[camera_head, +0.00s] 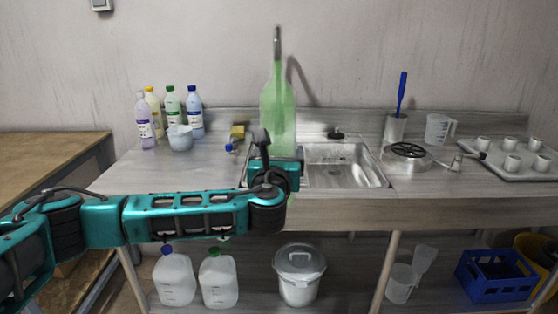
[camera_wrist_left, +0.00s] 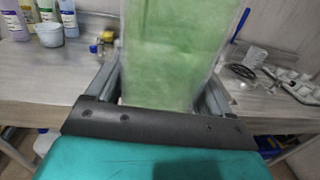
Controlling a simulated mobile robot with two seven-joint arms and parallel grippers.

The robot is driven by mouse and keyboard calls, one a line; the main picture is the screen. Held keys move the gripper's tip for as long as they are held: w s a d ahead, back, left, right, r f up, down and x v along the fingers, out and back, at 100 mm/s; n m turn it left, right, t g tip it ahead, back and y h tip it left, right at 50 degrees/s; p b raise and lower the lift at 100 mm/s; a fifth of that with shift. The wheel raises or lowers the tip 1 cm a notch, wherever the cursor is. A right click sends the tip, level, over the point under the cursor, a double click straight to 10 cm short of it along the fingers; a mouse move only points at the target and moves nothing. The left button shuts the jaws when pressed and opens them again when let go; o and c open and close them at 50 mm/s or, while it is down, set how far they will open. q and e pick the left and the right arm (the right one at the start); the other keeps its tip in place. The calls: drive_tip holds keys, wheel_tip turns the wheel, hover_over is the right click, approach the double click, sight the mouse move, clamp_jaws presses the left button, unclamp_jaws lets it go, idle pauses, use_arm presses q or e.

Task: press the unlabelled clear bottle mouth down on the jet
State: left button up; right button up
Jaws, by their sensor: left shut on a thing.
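A tall see-through bottle with a green tint (camera_head: 277,108) and no visible label stands out in front of the wall, above the sink's left part. Its narrow end points up and ends in a grey tip. My left gripper (camera_wrist_left: 160,75) is shut on the bottle, whose green body (camera_wrist_left: 175,55) fills the space between the fingers in the left wrist view. In the head view the gripper hides the bottle's lower end. A small black fitting (camera_head: 336,133) sits at the sink's back edge; I cannot tell whether it is the jet. My right gripper is out of view.
The steel sink (camera_head: 345,170) is open on the right. Several labelled bottles (camera_head: 194,112) and a pale blue cup (camera_head: 180,138) stand left. A yellow sponge (camera_head: 237,131) lies behind. A pot (camera_head: 408,160), a jug (camera_head: 438,128) and a cup tray (camera_head: 525,172) stand right.

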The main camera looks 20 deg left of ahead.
use_arm(q)
drive_tip(key=n+b, duration=0.4)
drive_tip(key=n, duration=0.5)
